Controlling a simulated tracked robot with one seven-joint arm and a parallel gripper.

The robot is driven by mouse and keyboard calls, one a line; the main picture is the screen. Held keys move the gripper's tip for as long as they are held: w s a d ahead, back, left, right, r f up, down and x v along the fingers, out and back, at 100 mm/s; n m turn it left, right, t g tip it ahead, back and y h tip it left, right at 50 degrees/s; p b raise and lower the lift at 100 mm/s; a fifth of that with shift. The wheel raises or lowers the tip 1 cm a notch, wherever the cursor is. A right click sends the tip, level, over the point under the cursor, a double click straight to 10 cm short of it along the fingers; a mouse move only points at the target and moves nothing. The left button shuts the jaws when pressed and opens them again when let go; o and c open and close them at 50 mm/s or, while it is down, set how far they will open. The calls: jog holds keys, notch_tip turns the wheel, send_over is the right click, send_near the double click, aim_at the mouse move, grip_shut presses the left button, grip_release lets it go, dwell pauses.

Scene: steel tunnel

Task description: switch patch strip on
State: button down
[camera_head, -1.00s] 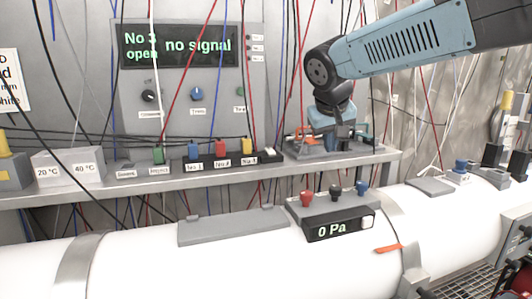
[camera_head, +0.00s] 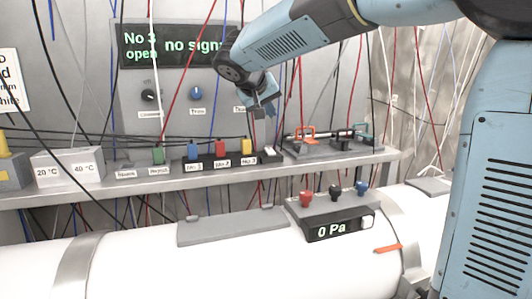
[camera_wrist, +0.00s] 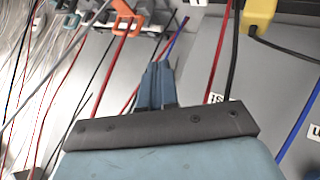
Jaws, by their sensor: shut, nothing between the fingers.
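The patch strip (camera_head: 205,165) is a dark bar on the shelf. Blue, red and yellow plugs stand in it, over small labels. A small white rocker switch (camera_head: 269,150) sits at its right end; I cannot tell which way it is tipped. My gripper (camera_head: 270,110) is shut and empty, in the air above the right end of the strip, apart from it. In the wrist view the closed blue fingers (camera_wrist: 156,85) show, with the yellow plug (camera_wrist: 259,14) at the upper right. The switch is not clear in that view.
Orange and teal clamps (camera_head: 305,132) sit on a tray right of the strip. The display (camera_head: 165,45) reads "No 3 open, no signal", partly hidden by my arm. Cables hang around the gripper. A pressure box (camera_head: 335,222) reads 0 Pa on the white pipe below.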

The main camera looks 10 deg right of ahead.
aim_at(268, 152)
jog(key=shift+w+a+f, duration=0.1)
jog(key=shift+w+f, duration=0.1)
jog(key=shift+f, duration=1.25)
jog(key=shift+w+d+f, duration=0.1)
jog(key=shift+w+f, duration=0.1)
jog(key=shift+f, duration=1.3)
jog(key=shift+w+a+f, duration=0.1)
jog(key=shift+w+f, duration=0.1)
jog(key=shift+f, duration=1.25)
jog(key=shift+f, duration=0.1)
jog(key=shift+w+f, duration=0.15)
jog(key=shift+f, duration=0.1)
jog(key=shift+f, duration=0.25)
jog(key=shift+r, duration=0.6)
jog(key=shift+r, duration=0.1)
